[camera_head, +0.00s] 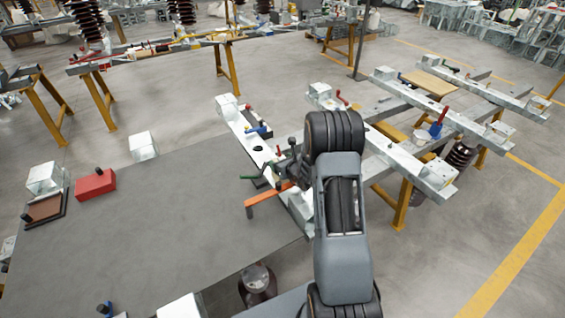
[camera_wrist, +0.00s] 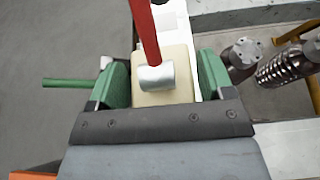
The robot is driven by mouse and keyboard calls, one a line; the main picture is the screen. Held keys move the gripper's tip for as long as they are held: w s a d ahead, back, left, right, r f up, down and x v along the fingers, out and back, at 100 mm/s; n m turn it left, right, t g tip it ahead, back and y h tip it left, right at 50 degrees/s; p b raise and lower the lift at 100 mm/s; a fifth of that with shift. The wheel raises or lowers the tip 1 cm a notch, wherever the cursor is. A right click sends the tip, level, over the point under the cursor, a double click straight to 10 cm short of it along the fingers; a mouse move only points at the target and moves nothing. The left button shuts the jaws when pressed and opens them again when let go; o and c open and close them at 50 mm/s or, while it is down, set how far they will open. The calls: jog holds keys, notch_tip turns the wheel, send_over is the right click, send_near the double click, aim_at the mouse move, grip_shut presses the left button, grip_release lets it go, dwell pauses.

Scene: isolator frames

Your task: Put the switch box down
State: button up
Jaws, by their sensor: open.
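A cream switch box (camera_wrist: 177,95) with a silver hub (camera_wrist: 155,78) and a red lever (camera_wrist: 147,30) sits between the green fingers of my gripper (camera_wrist: 164,80) in the wrist view. The fingers are open, one on each side of the box; small gaps or light contact are hard to tell. The box appears to rest on a white metal beam (camera_wrist: 176,20). In the head view my gripper (camera_head: 285,172) is over the beam (camera_head: 246,135) at the right edge of the grey table, and my arm hides most of the box.
The grey table (camera_head: 150,240) has broad free room. A red box (camera_head: 95,185) and white blocks (camera_head: 143,146) stand along its left and back. An orange lever (camera_head: 265,200) and a green lever (camera_wrist: 68,83) stick out beside my gripper. A beam frame (camera_head: 430,172) stands right.

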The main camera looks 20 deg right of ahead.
jog(key=shift+r+p, duration=0.45)
jog(key=shift+p, duration=0.1)
jog(key=v, duration=1.1)
jog(key=s+a+r+n+g+y, duration=0.3)
jog(key=s+a+r+n+y, duration=0.15)
jog(key=a+n, duration=0.4)
jog(key=s+a+r+n+g+y, duration=0.3)
jog(key=a+r+n, duration=0.2)
jog(key=a+n, duration=0.35)
jog(key=s+d+r+n+g+h, duration=0.1)
jog(key=s+n+h, duration=0.3)
jog(key=n, duration=0.5)
jog(key=s+d+r+n+g+h, duration=0.2)
jog(key=s+r+n+h, duration=0.2)
jog(key=s+n, duration=0.4)
jog(key=shift+s+d+n+h+b, duration=0.2)
jog(key=shift+d+n+h+b, duration=0.15)
jog(key=shift+h, duration=0.2)
jog(key=shift+c, duration=0.3)
